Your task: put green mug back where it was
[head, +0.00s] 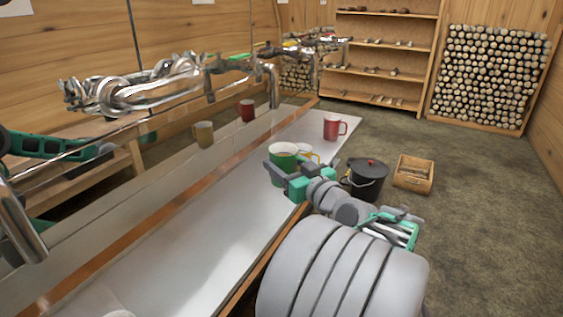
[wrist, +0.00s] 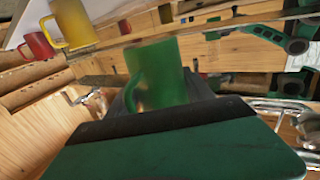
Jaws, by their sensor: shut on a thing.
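The green mug (head: 284,150) is held in my gripper (head: 284,176) over the far part of the pale counter (head: 180,223). It also shows in the wrist view (wrist: 163,75), with its handle toward the left. I cannot tell whether its base touches the counter. The yellow mug (head: 309,153) is just right of and partly hidden behind the green mug and my gripper. It also shows at the upper left of the wrist view (wrist: 77,24). The red mug (head: 332,127) stands near the counter's far right end.
The shiny panel behind the counter reflects mugs. Metal pipes (head: 240,62) run above it. On the floor to the right are a black lidded pot (head: 368,182) and a wooden crate (head: 413,182). Shelves (head: 384,50) and stacked logs (head: 488,75) stand at the back.

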